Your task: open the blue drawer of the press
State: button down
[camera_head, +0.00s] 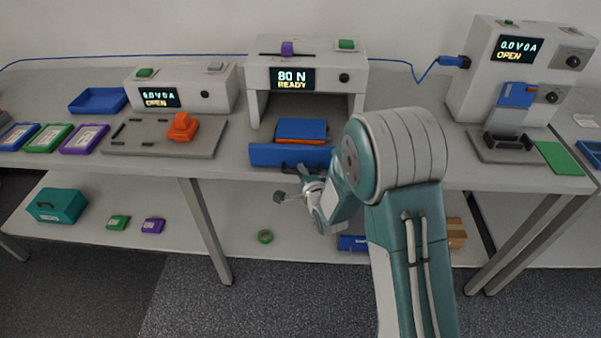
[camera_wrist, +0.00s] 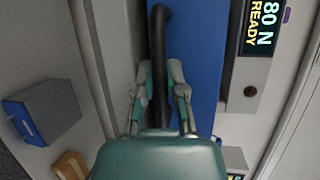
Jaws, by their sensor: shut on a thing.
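The press (camera_head: 308,49) is a pale housing with an "80 N READY" display, standing on the bench. Its blue drawer (camera_head: 272,154) shows a wide front low in the press opening, near the bench's front edge; my arm hides its right end. A blue block (camera_head: 302,128) with an orange edge shows just behind that front. In the wrist view, the drawer front (camera_wrist: 196,50) fills the upper middle, with its black bar handle (camera_wrist: 159,32) running along it. My gripper (camera_wrist: 161,85) is shut on the handle, one finger on each side. How far the drawer is out is hard to tell.
A grey fixture plate (camera_head: 150,145) with an orange part (camera_head: 183,127) lies left of the press. A tester (camera_head: 517,75) stands at the right. Table legs flank my arm.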

jog(key=c, duration=1)
grip_release()
jog(key=shift+s+d+f, duration=0.1)
jog(key=shift+d+f, duration=0.1)
jog(key=shift+f, duration=0.15)
jog(key=shift+o, duration=0.2)
jog(key=shift+r, duration=0.1)
jog(key=shift+r, duration=0.1)
jog(key=v, duration=1.1)
jog(key=shift+s, duration=0.35)
jog(key=shift+d+r, duration=0.15)
